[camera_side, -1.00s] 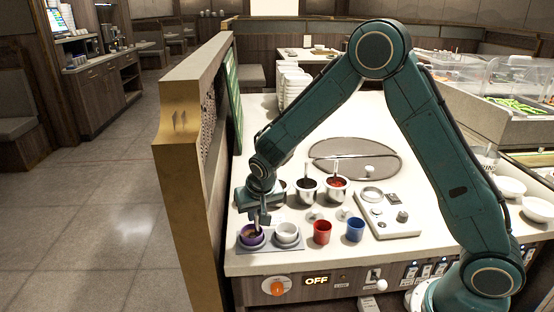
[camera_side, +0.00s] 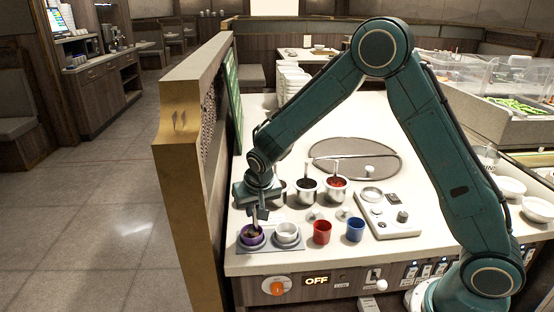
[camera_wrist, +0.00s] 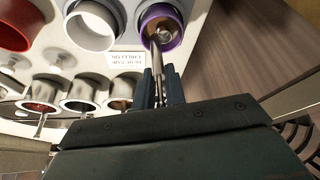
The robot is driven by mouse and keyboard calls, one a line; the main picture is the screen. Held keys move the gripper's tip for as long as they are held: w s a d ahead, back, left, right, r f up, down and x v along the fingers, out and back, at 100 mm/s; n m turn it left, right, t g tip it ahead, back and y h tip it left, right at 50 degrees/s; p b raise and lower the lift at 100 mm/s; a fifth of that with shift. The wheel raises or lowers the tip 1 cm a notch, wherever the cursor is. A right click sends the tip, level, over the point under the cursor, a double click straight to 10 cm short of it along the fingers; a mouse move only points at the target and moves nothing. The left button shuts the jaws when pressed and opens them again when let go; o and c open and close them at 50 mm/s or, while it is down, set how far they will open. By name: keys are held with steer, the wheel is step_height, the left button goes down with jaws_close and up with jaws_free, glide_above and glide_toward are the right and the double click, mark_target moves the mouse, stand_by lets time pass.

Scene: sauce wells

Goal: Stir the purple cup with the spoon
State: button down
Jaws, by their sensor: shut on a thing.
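The purple cup (camera_side: 252,236) stands in the left place of a grey holder (camera_side: 268,248) near the counter's front left corner. It also shows at the top of the wrist view (camera_wrist: 177,42), with something brownish inside. My gripper (camera_side: 259,211) is above the purple cup, pointing down. In the wrist view my gripper (camera_wrist: 158,82) is shut on the spoon (camera_wrist: 157,60), a metal handle between its fingers. The spoon's lower end is inside the purple cup. How deep its bowl sits is hard to tell.
A white cup (camera_side: 287,234) stands right beside the purple one. A red cup (camera_side: 322,232) and a blue cup (camera_side: 355,229) stand further right. Metal sauce pots (camera_side: 307,190) are behind. A wooden partition (camera_side: 190,150) rises close on the left.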

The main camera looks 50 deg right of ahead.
steer(key=shift+r, duration=1.65)
steer(key=shift+r, duration=0.1)
